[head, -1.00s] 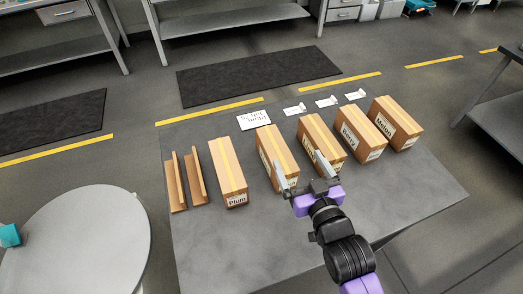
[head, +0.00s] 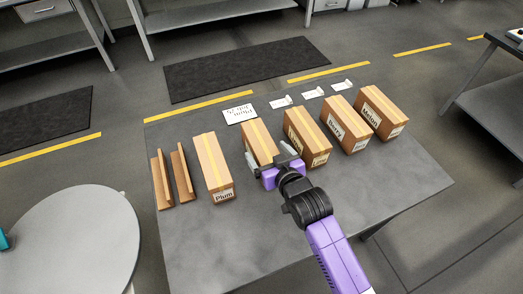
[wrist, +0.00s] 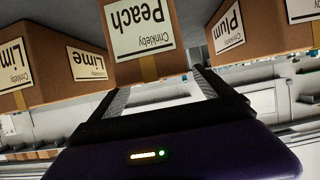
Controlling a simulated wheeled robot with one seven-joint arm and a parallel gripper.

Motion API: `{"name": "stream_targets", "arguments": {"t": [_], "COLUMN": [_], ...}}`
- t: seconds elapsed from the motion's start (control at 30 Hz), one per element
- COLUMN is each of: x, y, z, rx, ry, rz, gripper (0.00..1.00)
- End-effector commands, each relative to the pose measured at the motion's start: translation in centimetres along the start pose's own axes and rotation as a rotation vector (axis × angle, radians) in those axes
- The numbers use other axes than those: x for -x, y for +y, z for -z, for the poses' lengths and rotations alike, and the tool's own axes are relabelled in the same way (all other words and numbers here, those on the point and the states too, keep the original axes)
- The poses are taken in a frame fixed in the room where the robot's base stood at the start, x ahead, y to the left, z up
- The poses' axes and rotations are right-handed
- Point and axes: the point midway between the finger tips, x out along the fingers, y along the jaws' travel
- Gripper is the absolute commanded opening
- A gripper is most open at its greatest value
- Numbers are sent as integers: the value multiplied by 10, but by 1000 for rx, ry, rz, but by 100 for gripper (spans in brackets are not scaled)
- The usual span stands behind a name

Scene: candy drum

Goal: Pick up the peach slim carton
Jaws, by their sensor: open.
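The peach carton (head: 258,137) is a slim brown box with a yellow tape strip, second from the left in the row of cartons on the grey table. Its white "Peach" label shows upside down in the wrist view (wrist: 138,22); my gripper hides its front in the head view. My gripper (head: 269,156) is open at the carton's front end, one finger toward its left side and one toward its right. In the wrist view the fingers (wrist: 165,85) reach toward the carton, with the left tip hidden by it. Whether they touch it I cannot tell.
The Plum carton (head: 213,165) stands close on the left and the Lime carton (head: 305,135) close on the right. Two more cartons (head: 345,125) stand further right. Brown angled rails (head: 162,180) lie at left. White cards (head: 239,114) lie behind. The table's front is clear.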

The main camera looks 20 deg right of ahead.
Motion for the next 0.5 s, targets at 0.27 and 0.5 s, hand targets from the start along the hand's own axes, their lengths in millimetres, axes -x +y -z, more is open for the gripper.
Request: {"name": "stream_targets", "arguments": {"t": [0.27,0.5], "x": [-37,-42], "y": [2,2], "z": [1,1], "rx": [-1,0], "ry": [0,1], "rz": [0,0], "gripper": [91,91]}}
